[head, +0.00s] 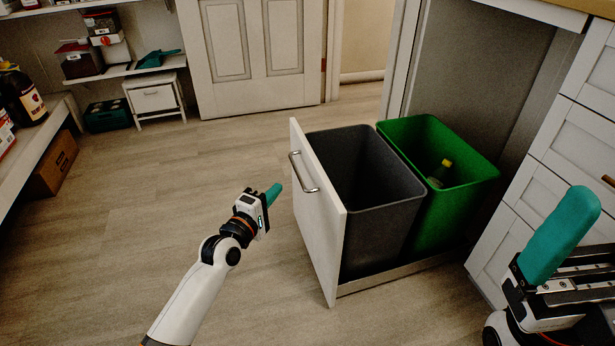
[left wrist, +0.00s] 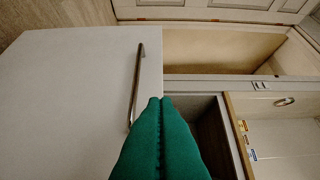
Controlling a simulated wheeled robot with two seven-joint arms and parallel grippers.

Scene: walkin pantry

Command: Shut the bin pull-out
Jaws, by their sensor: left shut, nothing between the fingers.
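The bin pull-out stands open, its white front panel (head: 318,220) well out from the cabinet. A metal bar handle (head: 303,172) is on the panel's outer face; the handle also shows in the left wrist view (left wrist: 136,85). Behind the panel are a grey bin (head: 365,185) and a green bin (head: 455,185). My left gripper (head: 274,193) is left of the panel, facing it, its teal fingers shut and empty. In the left wrist view its fingertips (left wrist: 160,100) point toward the panel, near the handle. My right gripper (head: 560,235) is at the lower right; its jaw state is unclear.
White drawers (head: 545,175) stand right of the pull-out. A bottle (head: 440,172) is in the green bin. Shelves with a brown bottle (head: 25,97) and a cardboard box (head: 52,165) line the left. A white door (head: 255,55) is behind. Floor left of the pull-out is clear.

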